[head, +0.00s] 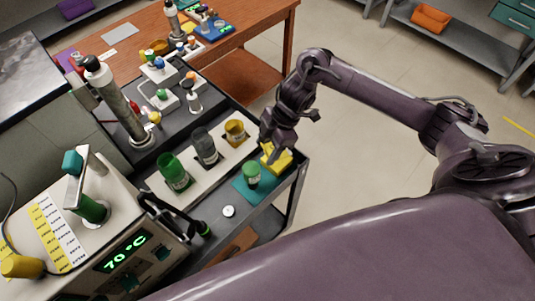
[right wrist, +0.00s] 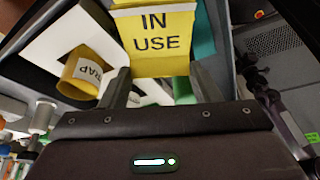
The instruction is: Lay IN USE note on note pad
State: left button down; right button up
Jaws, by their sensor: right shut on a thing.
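The yellow IN USE note (right wrist: 158,42) faces the camera in the right wrist view, its black letters upright. My right gripper (right wrist: 155,85) is shut on it, with a finger at each side of its lower edge. In the head view, my right gripper (head: 270,152) is at the yellow patch (head: 281,161) over the teal mat (head: 245,188) at the right end of the cart. I cannot tell the note from the note pad there, nor whether they touch. My left gripper is out of view.
A white disc (head: 228,211) lies on the cart's front. Open floor lies right of the cart.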

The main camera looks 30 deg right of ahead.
aim_at(268, 153)
notch_tip(268, 153, down, 4)
jog(key=shift+r, duration=0.15)
jog(key=shift+f, duration=0.4)
jog(key=o, duration=0.9)
jog(key=shift+r, duration=0.1)
jog(key=v, duration=1.2)
jog(key=shift+a, duration=0.1)
